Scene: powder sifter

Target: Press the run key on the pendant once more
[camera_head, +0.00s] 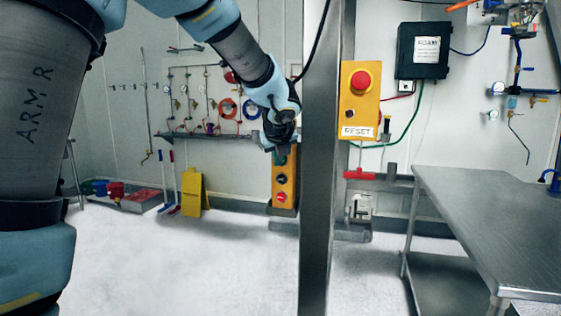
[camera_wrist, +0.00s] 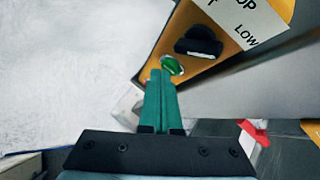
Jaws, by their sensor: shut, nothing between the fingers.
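The pendant (camera_head: 284,186) is a narrow yellow box hanging beside the steel post, with a dark knob and a red button on its face. In the wrist view the yellow pendant face (camera_wrist: 191,20) carries a round green button (camera_wrist: 173,65), a black knob (camera_wrist: 199,43) and a white label, partly cut off, reading "LOW". No word for the run key is readable. My gripper (camera_head: 282,150) is at the pendant's upper end. In the wrist view its green fingers (camera_wrist: 160,73) are shut together and empty, tips right by the green button. Whether they touch it I cannot tell.
The steel post (camera_head: 320,170) stands just right of the pendant. A yellow box with a red button (camera_head: 361,80) and a RESET label is on its far side. A steel table (camera_head: 480,210) is at right.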

